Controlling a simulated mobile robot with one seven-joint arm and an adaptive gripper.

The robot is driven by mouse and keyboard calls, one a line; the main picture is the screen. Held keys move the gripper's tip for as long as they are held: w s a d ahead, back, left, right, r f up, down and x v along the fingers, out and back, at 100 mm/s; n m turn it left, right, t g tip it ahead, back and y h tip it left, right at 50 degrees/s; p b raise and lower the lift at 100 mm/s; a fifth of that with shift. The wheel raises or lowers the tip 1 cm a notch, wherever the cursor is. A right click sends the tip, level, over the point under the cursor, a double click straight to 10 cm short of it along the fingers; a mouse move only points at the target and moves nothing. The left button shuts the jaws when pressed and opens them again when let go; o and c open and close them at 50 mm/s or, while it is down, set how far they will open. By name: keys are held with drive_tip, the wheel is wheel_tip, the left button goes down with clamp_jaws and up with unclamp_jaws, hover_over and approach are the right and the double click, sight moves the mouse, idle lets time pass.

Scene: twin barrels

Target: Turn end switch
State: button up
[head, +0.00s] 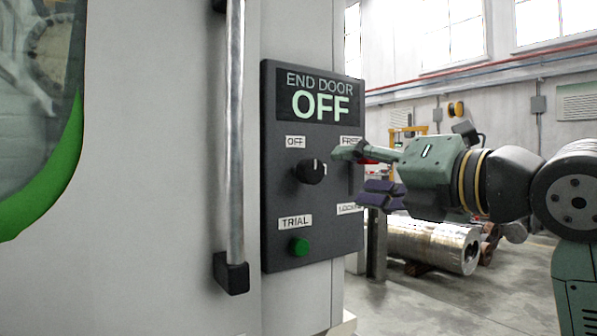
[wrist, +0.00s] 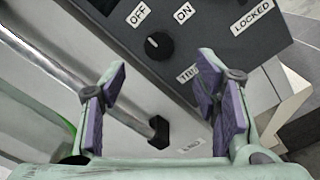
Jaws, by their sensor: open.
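A black round knob (head: 310,171) with a white mark sits on a dark control panel (head: 330,225). The panel's display (head: 320,95) reads END DOOR OFF. In the wrist view the knob (wrist: 158,45) lies ahead of the fingers, its mark toward the OFF label (wrist: 138,13); an ON label (wrist: 183,11) is right of that. My gripper (head: 360,174) is open and empty, at the panel's right side in the head view, hiding part of the panel there. Its fingers (wrist: 163,82) are spread apart in the wrist view, and neither visibly touches the knob.
A vertical metal handle bar (head: 235,130) stands left of the panel, and also shows in the wrist view (wrist: 95,80). A green button (head: 299,246) sits below the knob, under a TRIAL label (head: 295,222). A large metal cylinder (head: 430,245) lies on the floor behind my arm.

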sight(316, 171)
drive_tip(key=p+x, duration=0.2)
drive_tip(key=x, duration=0.8)
drive_tip(key=shift+w+a+r, duration=0.1)
drive_tip(key=shift+w+a, duration=0.05)
drive_tip(key=shift+a, duration=0.05)
drive_tip(key=c, duration=1.1)
drive_tip(key=shift+c, duration=0.2)
